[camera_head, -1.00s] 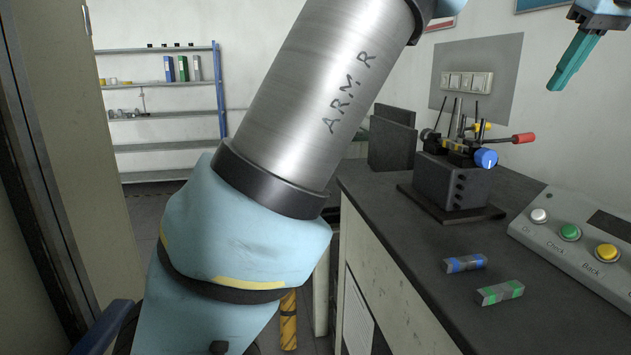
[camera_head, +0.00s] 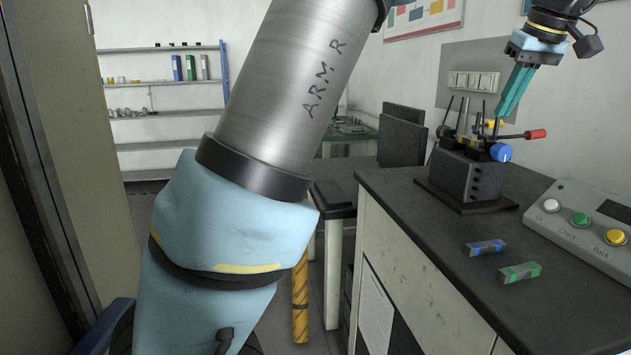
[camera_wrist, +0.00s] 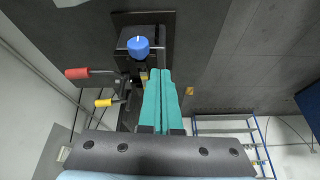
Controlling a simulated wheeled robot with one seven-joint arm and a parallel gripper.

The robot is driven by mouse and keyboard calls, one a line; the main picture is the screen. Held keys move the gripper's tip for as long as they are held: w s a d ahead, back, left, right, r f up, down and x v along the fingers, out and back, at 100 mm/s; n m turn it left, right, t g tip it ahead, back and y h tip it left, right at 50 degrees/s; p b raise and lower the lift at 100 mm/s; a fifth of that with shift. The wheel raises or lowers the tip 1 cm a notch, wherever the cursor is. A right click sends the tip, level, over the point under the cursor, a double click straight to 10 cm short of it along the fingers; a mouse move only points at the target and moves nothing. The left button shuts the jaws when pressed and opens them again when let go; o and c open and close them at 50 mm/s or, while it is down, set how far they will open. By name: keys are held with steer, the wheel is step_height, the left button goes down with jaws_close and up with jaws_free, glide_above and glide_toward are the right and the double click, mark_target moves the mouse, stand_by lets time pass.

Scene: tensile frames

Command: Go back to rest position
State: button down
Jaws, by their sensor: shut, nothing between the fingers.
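My gripper (camera_head: 508,112) has teal fingers pressed together, with nothing between them. In the head view it points down and hangs above and behind the black test device (camera_head: 468,172) on the dark bench, near its blue knob (camera_head: 500,152). I cannot tell the exact gap, but no contact shows. In the wrist view the teal fingers (camera_wrist: 162,88) also lie side by side, with the device and its blue knob (camera_wrist: 138,46) beyond them. My arm link marked "ARM R" crosses the middle of the head view.
A blue-marked specimen (camera_head: 486,247) and a green-marked specimen (camera_head: 520,272) lie on the bench (camera_head: 440,245). A control box (camera_head: 580,222) with white, green and yellow buttons stands at the right. A shelf (camera_head: 165,114) is at the back left, and a cabinet (camera_head: 55,180) is close on the left.

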steer(key=w+a+f+m+g, duration=0.1)
steer(key=w+a+f, duration=0.2)
steer(key=a+f, duration=0.65)
steer(key=w+a+f+m+g, duration=0.1)
steer(key=w+a+f+g, duration=0.15)
steer(key=a+f, duration=0.75)
steer(key=s+a+f, duration=0.4)
steer(key=s+a, duration=0.2)
steer(key=a, duration=0.5)
steer(key=s+a+f, duration=0.5)
steer(key=s+a, duration=0.1)
steer(key=a, duration=0.5)
steer(key=shift+h, duration=0.4)
